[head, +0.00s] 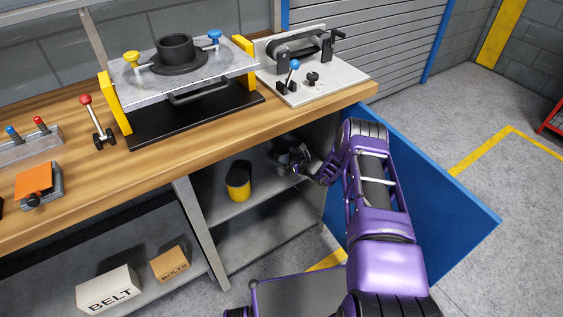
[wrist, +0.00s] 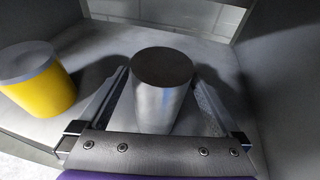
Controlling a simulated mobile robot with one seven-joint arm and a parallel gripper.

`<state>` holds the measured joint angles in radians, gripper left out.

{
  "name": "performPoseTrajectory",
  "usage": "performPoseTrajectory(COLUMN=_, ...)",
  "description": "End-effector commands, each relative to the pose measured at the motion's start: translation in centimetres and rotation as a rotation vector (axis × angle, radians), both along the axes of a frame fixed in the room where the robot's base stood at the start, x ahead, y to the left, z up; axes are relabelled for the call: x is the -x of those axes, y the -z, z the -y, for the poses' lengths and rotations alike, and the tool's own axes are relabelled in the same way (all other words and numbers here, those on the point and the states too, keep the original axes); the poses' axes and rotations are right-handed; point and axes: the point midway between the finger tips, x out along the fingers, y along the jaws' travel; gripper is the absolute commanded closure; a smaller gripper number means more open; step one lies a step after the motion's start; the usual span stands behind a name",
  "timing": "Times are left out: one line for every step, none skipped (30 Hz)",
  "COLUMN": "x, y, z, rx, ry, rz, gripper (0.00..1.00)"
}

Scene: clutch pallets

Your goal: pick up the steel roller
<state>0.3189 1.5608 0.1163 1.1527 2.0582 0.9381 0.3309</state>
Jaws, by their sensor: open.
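The steel roller (wrist: 160,95) is a plain grey metal cylinder standing upright on a grey shelf, seen in the wrist view. My gripper (wrist: 161,82) is open, with one finger on each side of the roller. I cannot tell whether either finger touches it. In the head view my gripper (head: 303,165) reaches into the shelf space under the bench; the roller there is dark and mostly hidden by it.
A yellow and dark cylinder (head: 238,184) stands to the left on the same shelf, also in the wrist view (wrist: 42,86). The wooden bench top (head: 165,155) is above. A blue panel (head: 425,195) stands right of my arm. Boxes (head: 108,288) sit on the lower left shelf.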

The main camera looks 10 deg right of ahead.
Motion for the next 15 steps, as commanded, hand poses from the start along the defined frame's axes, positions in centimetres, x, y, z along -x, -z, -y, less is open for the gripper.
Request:
performPoseTrajectory(x=0.01, y=-0.03, z=0.02, rx=0.000, ry=0.000, rz=0.000, gripper=0.00)
performPoseTrajectory(x=0.01, y=-0.03, z=0.02, rx=0.000, ry=0.000, rz=0.000, gripper=0.00)
performPoseTrajectory(x=0.02, y=-0.04, z=0.01, rx=0.000, ry=0.000, rz=0.000, gripper=0.02)
performPoseTrajectory(x=0.02, y=-0.04, z=0.02, rx=0.000, ry=0.000, rz=0.000, gripper=0.07)
performPoseTrajectory(x=0.02, y=-0.04, z=0.02, rx=0.000, ry=0.000, rz=0.000, gripper=0.13)
performPoseTrajectory(x=0.02, y=-0.04, z=0.02, rx=0.000, ry=0.000, rz=0.000, gripper=0.20)
performPoseTrajectory(x=0.02, y=-0.04, z=0.02, rx=0.000, ry=0.000, rz=0.000, gripper=0.25)
performPoseTrajectory(x=0.02, y=-0.04, z=0.02, rx=0.000, ry=0.000, rz=0.000, gripper=0.31)
performPoseTrajectory(x=0.02, y=-0.04, z=0.02, rx=0.000, ry=0.000, rz=0.000, gripper=0.38)
performPoseTrajectory(x=0.02, y=-0.04, z=0.02, rx=0.000, ry=0.000, rz=0.000, gripper=0.43)
performPoseTrajectory(x=0.03, y=-0.04, z=0.02, rx=0.000, ry=0.000, rz=0.000, gripper=0.49)
performPoseTrajectory(x=0.03, y=-0.05, z=0.02, rx=0.000, ry=0.000, rz=0.000, gripper=0.56)
performPoseTrajectory(x=0.03, y=-0.05, z=0.02, rx=0.000, ry=0.000, rz=0.000, gripper=0.61)
performPoseTrajectory(x=0.03, y=-0.05, z=0.02, rx=0.000, ry=0.000, rz=0.000, gripper=0.67)
performPoseTrajectory(x=0.03, y=-0.05, z=0.02, rx=0.000, ry=0.000, rz=0.000, gripper=0.74)
